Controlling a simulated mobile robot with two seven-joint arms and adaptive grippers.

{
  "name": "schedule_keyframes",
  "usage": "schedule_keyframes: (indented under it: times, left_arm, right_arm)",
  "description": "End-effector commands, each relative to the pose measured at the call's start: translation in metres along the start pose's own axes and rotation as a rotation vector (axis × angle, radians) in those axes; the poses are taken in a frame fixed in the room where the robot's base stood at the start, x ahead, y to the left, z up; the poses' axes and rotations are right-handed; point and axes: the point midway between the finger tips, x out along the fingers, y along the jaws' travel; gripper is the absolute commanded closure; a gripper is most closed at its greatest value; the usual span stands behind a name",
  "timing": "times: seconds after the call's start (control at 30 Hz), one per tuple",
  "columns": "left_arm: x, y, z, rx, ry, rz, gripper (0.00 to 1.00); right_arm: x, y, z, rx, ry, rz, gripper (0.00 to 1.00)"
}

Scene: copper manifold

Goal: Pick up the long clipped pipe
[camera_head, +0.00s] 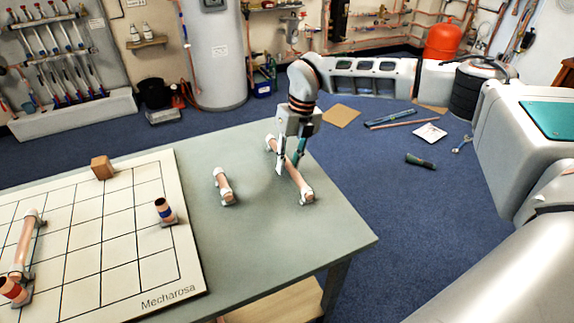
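The long clipped pipe (293,175) is a copper tube with a white clip at each end. It lies slanting on the right part of the grey-green table. My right gripper (290,166) points down over the middle of this pipe. Its two fingers are apart, with the pipe seen between and just below them. I cannot tell whether the fingers touch it. A shorter clipped pipe (223,186) lies to the left of it on the table. My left gripper is not in view.
A white gridded board (118,230) covers the table's left part. It bears a wooden block (102,167), a short copper piece with a blue band (165,211) and another pipe (27,245) at the left edge. The table's (290,245) front right is clear.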

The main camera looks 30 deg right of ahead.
Motion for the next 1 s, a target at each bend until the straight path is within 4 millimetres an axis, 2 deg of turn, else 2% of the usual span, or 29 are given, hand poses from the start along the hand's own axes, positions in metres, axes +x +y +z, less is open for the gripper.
schedule_keyframes:
  times: [0.1,0.3,0.33,0.4,0.8,1.0]
  left_arm:
    - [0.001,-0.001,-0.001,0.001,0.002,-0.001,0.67]
    - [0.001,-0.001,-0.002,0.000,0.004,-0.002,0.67]
    - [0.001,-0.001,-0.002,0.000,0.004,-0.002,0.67]
    - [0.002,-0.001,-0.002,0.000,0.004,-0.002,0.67]
    - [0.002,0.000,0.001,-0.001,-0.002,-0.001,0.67]
    - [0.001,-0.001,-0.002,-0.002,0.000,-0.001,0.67]
  right_arm:
    - [0.007,0.000,0.000,0.001,0.000,0.000,0.77]
    - [0.006,0.000,0.000,0.000,-0.001,0.000,0.77]
    - [0.006,0.000,0.000,0.000,-0.001,0.000,0.82]
    - [0.006,0.000,0.000,0.000,-0.001,0.000,1.00]
    - [0.004,0.001,0.001,0.000,-0.002,0.001,1.00]
    - [-0.010,0.003,0.001,-0.001,-0.004,0.001,1.00]
